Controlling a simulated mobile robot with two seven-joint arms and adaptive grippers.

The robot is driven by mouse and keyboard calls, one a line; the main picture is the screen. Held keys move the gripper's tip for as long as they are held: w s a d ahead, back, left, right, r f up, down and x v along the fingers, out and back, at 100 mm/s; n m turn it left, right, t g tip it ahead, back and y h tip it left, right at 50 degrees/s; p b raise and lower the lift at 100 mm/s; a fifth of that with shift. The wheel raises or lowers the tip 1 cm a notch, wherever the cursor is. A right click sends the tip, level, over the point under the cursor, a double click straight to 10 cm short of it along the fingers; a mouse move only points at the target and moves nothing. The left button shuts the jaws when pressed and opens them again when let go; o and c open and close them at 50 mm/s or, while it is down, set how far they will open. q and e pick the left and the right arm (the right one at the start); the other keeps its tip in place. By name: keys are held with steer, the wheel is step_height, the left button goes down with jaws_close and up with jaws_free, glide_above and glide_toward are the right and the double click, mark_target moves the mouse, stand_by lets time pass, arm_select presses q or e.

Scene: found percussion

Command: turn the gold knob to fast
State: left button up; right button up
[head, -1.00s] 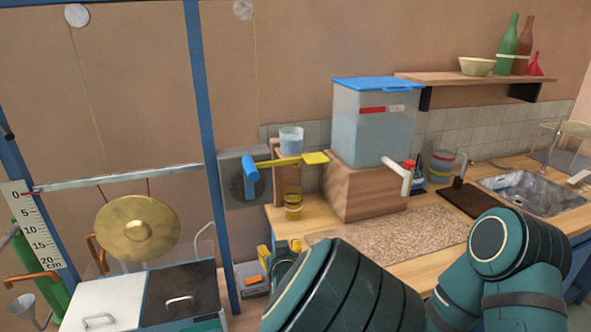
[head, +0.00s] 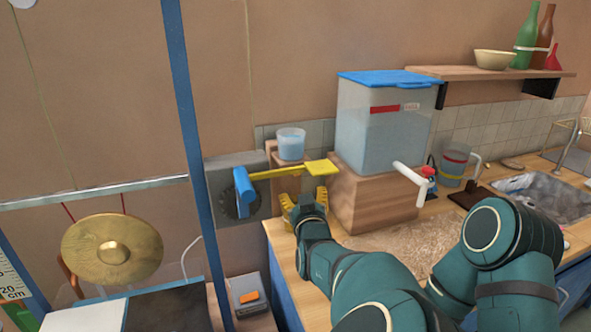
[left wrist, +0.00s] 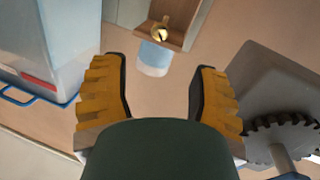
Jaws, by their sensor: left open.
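The gold knob (left wrist: 160,34) shows in the left wrist view, small and round, on a wooden stand close to a clear cup of bluish water. In the head view the stand (head: 289,178) carries the cup (head: 291,143), and my gripper hides the knob. My left gripper (head: 303,203) has its yellow fingers spread in front of the stand's lower part. In the left wrist view the open fingers (left wrist: 160,75) have an empty gap, with the knob beyond it and apart from both. Any fast marking is too small to read. My right gripper is not in view.
A yellow lever (head: 275,174) with a blue block and a dark toothed wheel (head: 236,200) stand left of the gripper. The water tank (head: 380,128) on its wooden block (head: 378,200) stands close on the right. A blue post (head: 190,130) and gong (head: 112,248) are further left.

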arm_select(q)
steer(key=w, duration=0.4)
steer(key=w+a+b, duration=0.1)
steer(key=w, duration=0.7)
steer(key=shift+w+a, duration=0.15)
steer(key=shift+w, duration=0.25)
jaws_close()
